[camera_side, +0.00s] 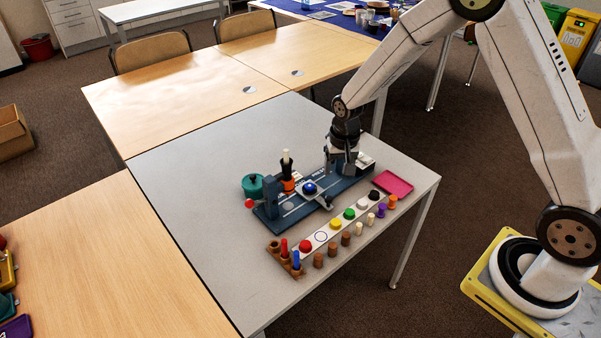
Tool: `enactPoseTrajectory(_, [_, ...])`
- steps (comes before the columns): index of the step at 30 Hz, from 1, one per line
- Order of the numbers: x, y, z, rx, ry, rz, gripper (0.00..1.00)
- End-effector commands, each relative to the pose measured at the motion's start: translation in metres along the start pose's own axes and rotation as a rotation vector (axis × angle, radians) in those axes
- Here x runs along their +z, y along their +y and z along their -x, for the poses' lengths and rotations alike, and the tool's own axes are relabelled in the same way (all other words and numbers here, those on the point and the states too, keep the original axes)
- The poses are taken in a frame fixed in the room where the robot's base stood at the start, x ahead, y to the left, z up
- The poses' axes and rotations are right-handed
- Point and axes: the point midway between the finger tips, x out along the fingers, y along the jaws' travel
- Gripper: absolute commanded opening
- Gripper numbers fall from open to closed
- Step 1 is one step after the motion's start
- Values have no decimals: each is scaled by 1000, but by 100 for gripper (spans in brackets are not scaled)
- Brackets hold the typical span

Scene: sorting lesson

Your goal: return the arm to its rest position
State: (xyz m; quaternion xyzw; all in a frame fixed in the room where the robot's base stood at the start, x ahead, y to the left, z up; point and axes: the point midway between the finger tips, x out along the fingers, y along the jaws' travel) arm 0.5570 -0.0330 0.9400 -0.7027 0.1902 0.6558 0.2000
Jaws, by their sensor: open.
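My gripper (343,168) hangs at the end of my arm, pointing down over the right end of a dark blue board (268,219) on the grey table (190,205). Its jaws are open and nothing shows held between them. The gap between the fingertips and the board is too small to judge. A dark blue ball (310,188) sits on a light plate on the board, left of my gripper.
A pink tray (393,183) is at right. A teal pot (252,185) and an orange-black tool (287,172) stand at left. The table's left part is clear.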

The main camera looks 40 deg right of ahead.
Motion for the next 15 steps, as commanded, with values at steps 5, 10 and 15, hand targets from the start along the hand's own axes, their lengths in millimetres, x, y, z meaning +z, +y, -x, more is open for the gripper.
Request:
enactPoseTrajectory(5, [26, 6, 32, -16, 31, 111, 70])
enactPoseTrajectory(10, [53, 15, 57, -28, 60, 216, 70])
enactPoseTrajectory(15, [82, 26, 77, -38, 89, 321, 70])
